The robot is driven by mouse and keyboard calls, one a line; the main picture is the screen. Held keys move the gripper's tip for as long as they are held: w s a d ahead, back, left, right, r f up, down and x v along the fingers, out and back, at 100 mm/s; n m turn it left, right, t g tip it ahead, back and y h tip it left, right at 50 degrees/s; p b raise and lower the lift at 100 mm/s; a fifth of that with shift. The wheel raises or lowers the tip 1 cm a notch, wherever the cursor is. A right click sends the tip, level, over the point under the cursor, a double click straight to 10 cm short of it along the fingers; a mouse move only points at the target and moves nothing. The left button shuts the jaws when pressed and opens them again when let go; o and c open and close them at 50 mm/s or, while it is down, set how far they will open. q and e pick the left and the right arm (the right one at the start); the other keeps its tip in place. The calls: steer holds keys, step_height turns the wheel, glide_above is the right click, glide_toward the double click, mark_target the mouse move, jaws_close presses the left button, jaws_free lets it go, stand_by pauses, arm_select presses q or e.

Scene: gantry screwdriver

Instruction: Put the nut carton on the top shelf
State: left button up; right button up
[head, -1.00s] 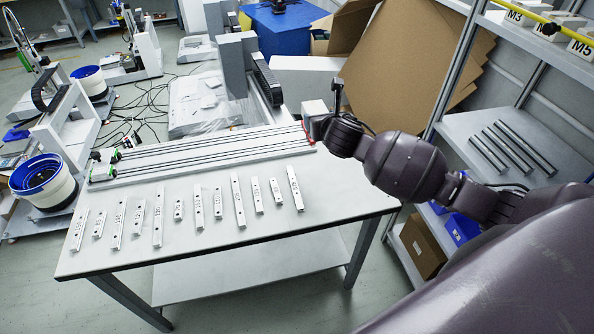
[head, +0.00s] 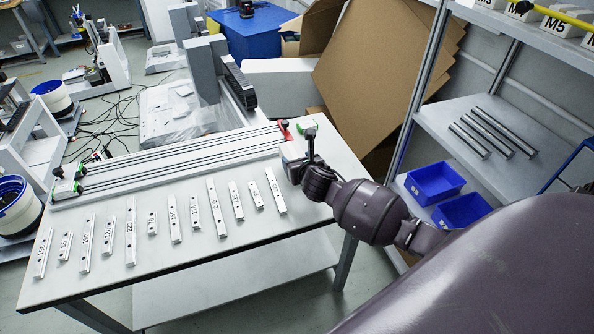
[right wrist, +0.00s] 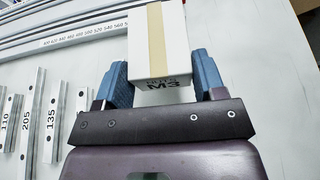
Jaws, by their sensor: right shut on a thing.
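The nut carton (right wrist: 157,40) is a white box with a tan stripe and the label M3. In the right wrist view it sits between the blue fingers of my right gripper (right wrist: 161,75), which is shut on it. In the head view my right gripper (head: 297,168) is at the right end of the table, and I cannot make out the carton there. The top shelf (head: 500,24) of the rack is at the upper right, far from the gripper. My left gripper is not in view.
White labelled boxes, one marked M5 (head: 553,25), stand on the top shelf behind a yellow bar (head: 562,20). The shelf below holds metal rods (head: 490,133), and blue bins (head: 434,182) sit lower. Labelled rails (head: 217,207) lie on the table (head: 190,255). Cardboard (head: 375,75) leans behind.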

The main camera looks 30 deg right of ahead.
step_height(320, 180, down, 4)
steer(key=shift+r+b, duration=0.15)
steer(key=shift+b, duration=0.35)
steer(key=shift+r, duration=0.2)
steer(key=shift+f, duration=0.15)
steer(key=o, duration=0.7)
steer(key=shift+f, duration=0.1)
steer(key=o, duration=0.4)
